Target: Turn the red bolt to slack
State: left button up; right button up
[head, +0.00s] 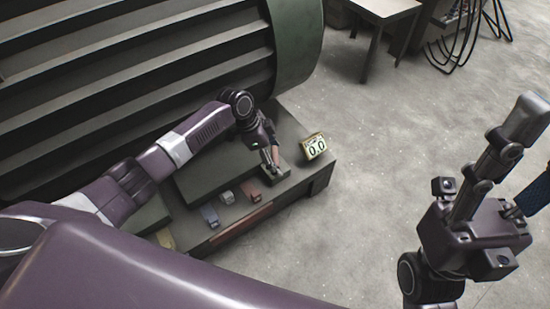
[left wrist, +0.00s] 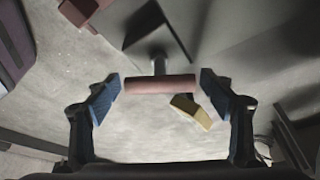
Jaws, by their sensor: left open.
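In the left wrist view, the red bolt's bar-shaped head (left wrist: 160,84) lies crosswise on a short grey shank. My left gripper (left wrist: 161,86) is open, with one blue-padded finger beyond each end of the red bar and a small gap on both sides. In the head view, my left gripper (head: 270,160) reaches down to the end of the dark bench, and its fingers largely hide the bolt. My right gripper (head: 525,160) is at the right edge of the head view, partly cut off, over the floor.
A small yellow display (head: 314,146) reading 0.0 stands beside the left gripper on the bench (head: 318,170). Small blue (head: 210,216), grey (head: 227,197) and brown (head: 251,189) blocks sit along its front. A large slatted green machine (head: 297,45) rises behind.

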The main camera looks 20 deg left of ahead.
pick_arm(q)
jog(key=c, duration=1.2)
jog(key=shift+o, duration=0.2)
